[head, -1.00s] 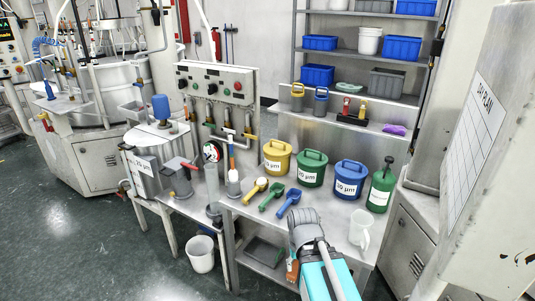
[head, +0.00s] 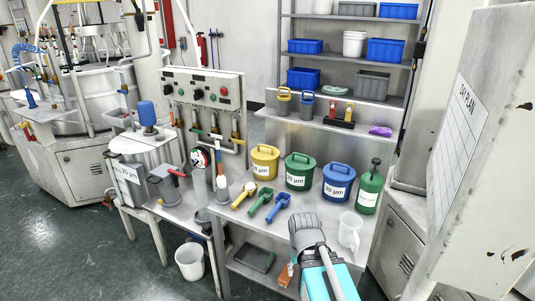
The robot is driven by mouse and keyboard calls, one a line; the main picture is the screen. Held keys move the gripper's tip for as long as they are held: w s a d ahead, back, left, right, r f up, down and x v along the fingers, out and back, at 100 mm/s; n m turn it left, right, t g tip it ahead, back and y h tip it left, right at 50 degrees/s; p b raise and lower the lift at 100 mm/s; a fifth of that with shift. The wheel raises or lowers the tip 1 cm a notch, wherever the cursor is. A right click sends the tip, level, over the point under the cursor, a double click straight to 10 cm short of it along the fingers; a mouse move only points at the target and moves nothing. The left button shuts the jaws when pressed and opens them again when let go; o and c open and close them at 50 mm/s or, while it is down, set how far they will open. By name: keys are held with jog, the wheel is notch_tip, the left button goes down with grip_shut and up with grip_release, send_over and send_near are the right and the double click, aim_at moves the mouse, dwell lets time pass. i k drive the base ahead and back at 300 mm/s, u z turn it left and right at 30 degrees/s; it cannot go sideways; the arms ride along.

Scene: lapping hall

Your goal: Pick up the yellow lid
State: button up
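The yellow lid (head: 265,150) with its raised handle sits on top of the yellow bucket (head: 265,166), which stands upright on the metal bench (head: 240,214). A white label is on the bucket's front. My arm (head: 318,262), grey and teal, reaches in from the bottom, in front of the bench and to the right of the yellow bucket, apart from it. I cannot make out the gripper's fingers, and nothing touches the lid.
A green bucket (head: 298,174) and a blue bucket (head: 338,188) stand right of the yellow one. A green bottle (head: 368,190) and a clear jug (head: 349,230) are further right. Yellow, green (head: 261,203) and blue scoops lie in front. A shelf with bins is behind.

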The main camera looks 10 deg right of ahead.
aim_at(263, 152)
jog(key=z, duration=0.05)
jog(key=i, duration=0.9)
jog(key=u, duration=0.1)
